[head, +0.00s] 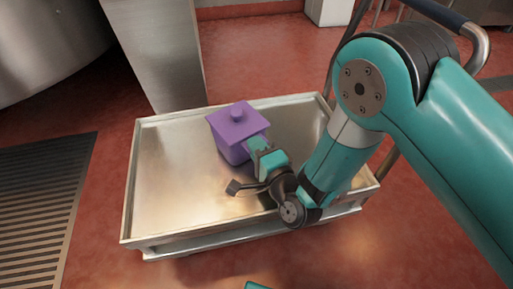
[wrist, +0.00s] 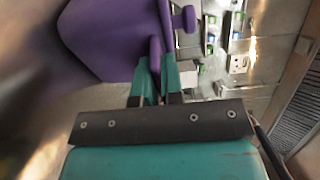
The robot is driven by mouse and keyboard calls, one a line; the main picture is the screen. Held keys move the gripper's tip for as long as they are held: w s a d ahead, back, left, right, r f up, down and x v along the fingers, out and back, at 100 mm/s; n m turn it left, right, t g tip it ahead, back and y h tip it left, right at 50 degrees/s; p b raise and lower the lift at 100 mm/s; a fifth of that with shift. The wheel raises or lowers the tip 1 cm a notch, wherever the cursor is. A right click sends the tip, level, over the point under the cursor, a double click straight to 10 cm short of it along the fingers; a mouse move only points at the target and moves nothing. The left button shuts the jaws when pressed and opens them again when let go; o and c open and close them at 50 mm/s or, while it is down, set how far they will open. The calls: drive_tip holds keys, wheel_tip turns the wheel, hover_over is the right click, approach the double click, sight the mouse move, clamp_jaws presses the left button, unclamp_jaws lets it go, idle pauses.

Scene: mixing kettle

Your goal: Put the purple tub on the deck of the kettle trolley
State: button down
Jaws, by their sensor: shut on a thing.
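The purple tub (head: 232,150), with a square lid and a round knob, is upright over the far middle of the steel trolley deck (head: 170,190). My gripper (head: 257,146) reaches it from the near right side and is shut on it. In the wrist view the tub (wrist: 105,40) fills the upper left, and the gripper fingers (wrist: 156,82) close on a narrow purple part of it. I cannot tell whether the tub's base touches the deck. My gripper hides part of the tub's near right side.
The deck has a raised rim (head: 128,190) all round and is bare on the left and front. A steel column (head: 160,50) stands just behind it, with the large kettle (head: 45,45) at upper left. A floor grating (head: 40,200) lies to the left.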

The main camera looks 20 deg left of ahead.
drive_tip(key=shift+f, duration=0.1)
drive_tip(key=c, duration=1.3)
unclamp_jaws()
drive_tip(key=shift+o, duration=0.2)
drive_tip(key=shift+r, duration=0.25)
drive_tip(key=v, duration=1)
drive_tip(key=shift+s+d+f, duration=0.3)
drive_tip(key=shift+f, duration=0.1)
drive_tip(key=shift+s+d+r, duration=0.15)
drive_tip(key=shift+s+d, duration=0.2)
drive_tip(key=shift+d, duration=0.05)
drive_tip(key=shift+d+r, duration=0.1)
